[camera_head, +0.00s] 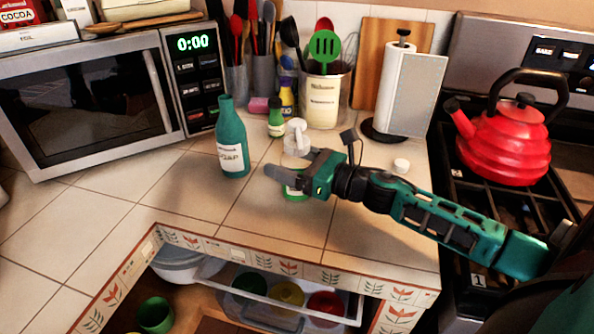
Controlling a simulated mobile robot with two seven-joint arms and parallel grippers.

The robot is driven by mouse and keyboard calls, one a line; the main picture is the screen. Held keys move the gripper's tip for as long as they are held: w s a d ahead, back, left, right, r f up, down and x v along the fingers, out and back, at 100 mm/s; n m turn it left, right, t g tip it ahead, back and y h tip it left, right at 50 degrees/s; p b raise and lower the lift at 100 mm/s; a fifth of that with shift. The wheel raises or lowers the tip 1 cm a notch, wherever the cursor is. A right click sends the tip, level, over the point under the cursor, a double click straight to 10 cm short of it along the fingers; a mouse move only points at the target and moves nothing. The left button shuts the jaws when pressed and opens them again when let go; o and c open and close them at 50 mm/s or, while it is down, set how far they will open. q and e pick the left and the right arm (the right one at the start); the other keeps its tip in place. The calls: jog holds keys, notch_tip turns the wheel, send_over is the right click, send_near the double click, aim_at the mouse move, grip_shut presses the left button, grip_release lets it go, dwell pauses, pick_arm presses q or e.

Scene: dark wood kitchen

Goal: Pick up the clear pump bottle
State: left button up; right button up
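The clear pump bottle (296,137) stands upright on the tiled counter, with its white pump head showing above my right gripper. A strip of its green label (295,193) shows below the gripper, and its middle is hidden. My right gripper (288,172) reaches in from the right at the bottle's mid height. One grey finger crosses in front of the bottle and the fingers look apart. I cannot tell whether they press on it. My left gripper is not in view.
A teal bottle (232,140) stands close left of the fingertips, and a small green bottle (276,120) stands behind. A utensil crock (322,100), paper towel holder (408,90) and white cap (401,165) are near. A red kettle (505,140) sits on the stove. The front counter is clear.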

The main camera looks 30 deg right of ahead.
jog(key=c, duration=0.7)
jog(key=shift+r, duration=0.1)
notch_tip(320, 180, up, 20)
jog(key=p, duration=0.4)
